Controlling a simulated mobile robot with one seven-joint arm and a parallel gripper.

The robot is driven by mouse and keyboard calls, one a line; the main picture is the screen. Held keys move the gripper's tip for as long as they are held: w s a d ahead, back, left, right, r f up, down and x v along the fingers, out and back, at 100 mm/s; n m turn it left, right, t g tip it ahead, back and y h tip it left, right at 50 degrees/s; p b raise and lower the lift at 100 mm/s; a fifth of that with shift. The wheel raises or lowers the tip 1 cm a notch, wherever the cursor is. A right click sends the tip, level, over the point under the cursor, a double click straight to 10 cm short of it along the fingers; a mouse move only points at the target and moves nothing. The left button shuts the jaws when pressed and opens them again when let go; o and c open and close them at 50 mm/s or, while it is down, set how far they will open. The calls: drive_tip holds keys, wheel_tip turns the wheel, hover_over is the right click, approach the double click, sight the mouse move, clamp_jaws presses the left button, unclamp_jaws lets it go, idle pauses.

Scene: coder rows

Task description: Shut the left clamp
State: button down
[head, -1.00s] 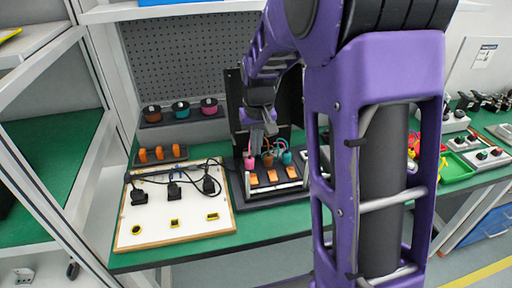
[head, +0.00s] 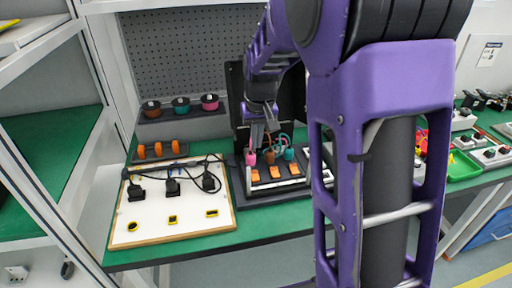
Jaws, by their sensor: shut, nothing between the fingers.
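A dark fixture (head: 243,203) on the green bench carries a row of three orange clamp levers. The left clamp (head: 255,175) is at the row's left end, below a pink plug (head: 251,158); whether its lever is up or down is too small to tell. The middle clamp (head: 274,172) and right clamp (head: 292,169) are beside it, below a brown and a teal plug. My gripper (head: 268,141) is shut and empty, pointing down just behind and above the plugs, close to the pink and brown ones. Whether it touches them cannot be told.
A white board (head: 150,220) with black plugs and cables lies left of the fixture. Orange pieces (head: 158,151) stand in a rack behind it, below spools on a shelf (head: 185,119). A green tray (head: 464,166) is at the right. My arm hides the bench between.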

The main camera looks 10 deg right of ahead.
sight(255, 177)
drive_tip(key=b+x, duration=0.1)
drive_tip(key=x, duration=1.1)
drive_tip(key=shift+b, duration=0.35)
drive_tip(key=shift+p, duration=0.3)
drive_tip(key=shift+w+g+p, duration=0.15)
drive_tip(key=shift+g+p, duration=0.15)
drive_tip(key=shift+p, duration=0.05)
drive_tip(key=shift+f, duration=0.35)
drive_tip(key=shift+s, duration=0.9)
drive_tip(key=shift+r, duration=0.15)
